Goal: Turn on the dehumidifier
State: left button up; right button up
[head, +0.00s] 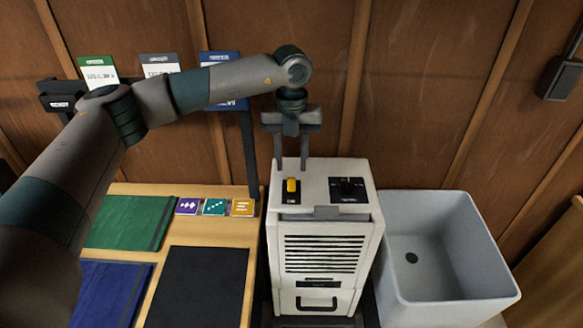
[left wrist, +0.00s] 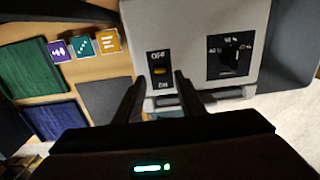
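The white dehumidifier (head: 345,222) stands against the wooden wall, with a grille on its front. On its top left is a black switch plate with a yellow switch (head: 292,186). In the left wrist view the switch (left wrist: 160,71) sits between an OFF label above and an ON label below; I cannot tell its setting surely. A black dial (head: 349,189) is to its right, and shows in the left wrist view (left wrist: 232,56). My left gripper (head: 291,167) points down above the switch, fingers apart and empty. Its fingertips (left wrist: 157,78) flank the switch plate. My right gripper is not in view.
A wooden table (head: 186,229) with green, blue and black cloths and small purple, teal and orange cards is left of the dehumidifier. A grey sink (head: 440,225) stands close on its right. A dark box (head: 560,77) hangs on the wall.

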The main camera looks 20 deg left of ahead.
aim_at(292, 178)
pick_arm(q)
jog(key=shift+f+p, duration=0.65)
jog(key=shift+f, duration=1.75)
jog(key=shift+c, duration=0.2)
grip_shut()
